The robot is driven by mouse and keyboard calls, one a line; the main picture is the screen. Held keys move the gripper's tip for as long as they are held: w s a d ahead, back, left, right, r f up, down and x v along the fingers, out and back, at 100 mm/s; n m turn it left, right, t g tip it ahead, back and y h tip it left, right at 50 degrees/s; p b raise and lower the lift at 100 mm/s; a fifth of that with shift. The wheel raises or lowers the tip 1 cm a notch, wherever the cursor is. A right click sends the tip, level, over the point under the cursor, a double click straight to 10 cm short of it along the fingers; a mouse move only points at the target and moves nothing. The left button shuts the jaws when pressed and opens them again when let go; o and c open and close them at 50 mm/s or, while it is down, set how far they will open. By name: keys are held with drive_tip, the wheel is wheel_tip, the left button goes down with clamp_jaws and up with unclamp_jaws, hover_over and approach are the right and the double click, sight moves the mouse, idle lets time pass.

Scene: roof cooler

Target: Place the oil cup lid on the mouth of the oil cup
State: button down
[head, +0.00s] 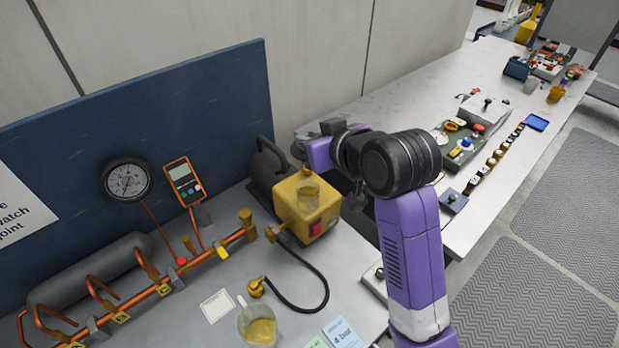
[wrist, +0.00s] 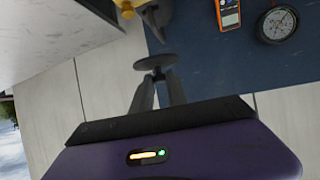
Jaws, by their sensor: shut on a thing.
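My gripper (wrist: 157,88) shows in the wrist view with its two dark fingers close together at a dark round disc with a short stem, the oil cup lid (wrist: 156,61). It is shut on the lid and holds it in the air. In the head view my purple and black wrist hides most of the fingers and the lid.
A beaker of yellow liquid (head: 257,325) stands at the front of the bench. A black hose (head: 322,283) loops beside the pump. Copper pipework (head: 160,287), a gauge (head: 126,180) and an orange meter (head: 183,181) are at left. The blue backboard (head: 90,125) stands behind.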

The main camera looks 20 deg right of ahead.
wheel_tip(320, 180, down, 11)
drive_tip(key=shift+f+p, duration=0.2)
drive_tip(key=shift+p, duration=0.15)
drive_tip(key=shift+f, duration=0.15)
drive_tip(key=c, duration=1.3)
unclamp_jaws()
drive_tip(key=shift+s+r, duration=0.1)
drive_tip(key=shift+r, duration=0.1)
drive_tip(key=b+v, duration=0.1)
drive_tip(key=v, duration=1)
drive_tip(key=shift+s+r, duration=0.2)
drive_tip(key=shift+s, duration=0.15)
drive_tip(key=shift+f, duration=0.1)
